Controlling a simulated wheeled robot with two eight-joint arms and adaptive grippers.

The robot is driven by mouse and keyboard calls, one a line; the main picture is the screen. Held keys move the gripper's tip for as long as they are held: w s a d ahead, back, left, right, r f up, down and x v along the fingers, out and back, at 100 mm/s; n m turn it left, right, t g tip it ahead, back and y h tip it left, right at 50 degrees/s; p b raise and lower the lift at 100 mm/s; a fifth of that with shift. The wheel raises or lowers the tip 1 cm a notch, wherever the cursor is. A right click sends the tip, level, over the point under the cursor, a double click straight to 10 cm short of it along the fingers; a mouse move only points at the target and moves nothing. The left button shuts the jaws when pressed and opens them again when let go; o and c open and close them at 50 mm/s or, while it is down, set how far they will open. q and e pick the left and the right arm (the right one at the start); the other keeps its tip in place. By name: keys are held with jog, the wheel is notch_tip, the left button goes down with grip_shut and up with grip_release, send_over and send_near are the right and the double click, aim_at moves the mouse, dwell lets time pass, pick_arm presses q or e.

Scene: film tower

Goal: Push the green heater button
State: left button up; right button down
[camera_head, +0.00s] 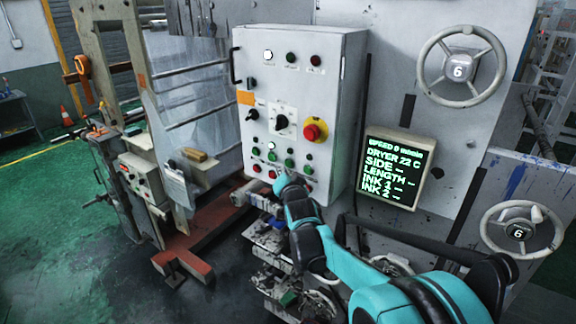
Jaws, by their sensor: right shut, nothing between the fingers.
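A pale control box (342,90) stands in the middle of the view. The labels are too small to read, so I cannot tell which one is the heater button. My left gripper is not in view.
A red emergency knob (314,131) on a yellow ring and a black rotary knob (282,122) sit on the panel. A display screen (394,170) is to the right. Two handwheels (462,71) (521,231) jut out further right. A red-brown frame (205,232) lies at lower left.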

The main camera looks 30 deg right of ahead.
jog(key=shift+w+d, duration=0.2)
jog(key=shift+d, duration=0.2)
jog(key=shift+w+d, duration=0.15)
jog(key=shift+d, duration=0.3)
dwell(0.8)
jog(key=shift+a, duration=0.1)
jog(key=shift+s+a, duration=0.35)
jog(key=shift+a, duration=0.4)
jog(key=shift+s+a, duration=0.3)
jog(key=shift+a, duration=0.45)
jog(key=shift+s+a, duration=0.35)
jog(key=shift+a, duration=0.45)
jog(key=shift+s+a, duration=0.3)
jog(key=shift+a, duration=0.45)
